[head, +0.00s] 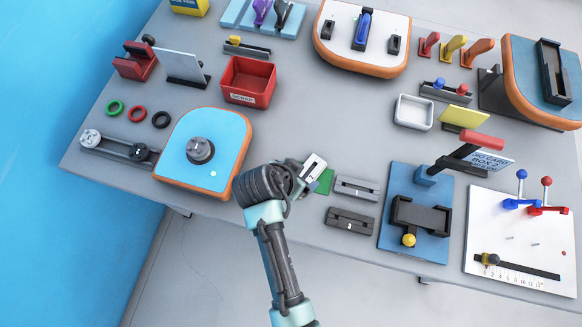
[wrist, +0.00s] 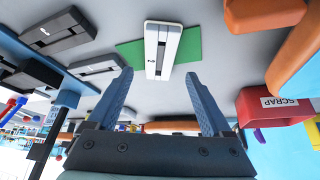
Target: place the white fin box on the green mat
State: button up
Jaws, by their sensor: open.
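The white fin box (head: 314,165) lies across the green mat (head: 326,181), just beyond my gripper (head: 303,180) in the head view, which partly hides both. In the wrist view the white box (wrist: 163,48), with a dark slot along its middle, crosses the green mat (wrist: 190,45). Mat shows on both sides of it, and the box's ends seem to reach past the mat's edges. My gripper (wrist: 158,74) is open. Its two blue fingers stand apart either side of the box's near end, with no visible contact.
A light grey fin box (head: 357,188) and a dark grey one (head: 350,220) lie right of the mat. A blue board with orange rim (head: 225,128) is to the left. A red bin (head: 262,82) stands behind. A blue plate with a black fixture (head: 396,180) is further right.

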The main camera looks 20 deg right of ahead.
jog(key=v, duration=0.7)
jog(key=w+a+r+n+t+y, duration=0.15)
jog(key=w+r+t, duration=0.3)
jog(key=r, duration=0.55)
jog(key=w+a+r+n+t, duration=0.1)
jog(key=w+r+n+t, duration=0.15)
jog(key=w+r, duration=0.55)
jog(key=w+a+r+n+t+y, duration=0.15)
jog(key=w+r+t, duration=0.3)
jog(key=r, duration=0.75)
notch_tip(320, 180, up, 17)
jog(key=s+a+n+t, duration=0.2)
jog(key=s+t, duration=0.1)
jog(key=t, duration=0.3)
jog(key=s+r+n+t+y, duration=0.1)
jog(key=s+r+n+t, duration=0.1)
jog(key=s+r, duration=0.3)
jog(key=s+a+r+n+t+y, duration=0.1)
jog(key=s+r+t, duration=0.3)
jog(key=r, duration=0.8)
jog(key=shift+s+a+r+n, duration=0.25)
jog(key=shift+s+n, duration=0.2)
jog(key=shift+s, duration=0.3)
jog(key=shift+o, duration=0.2)
jog(key=shift+t, duration=0.25)
jog(key=shift+o, duration=1.1)
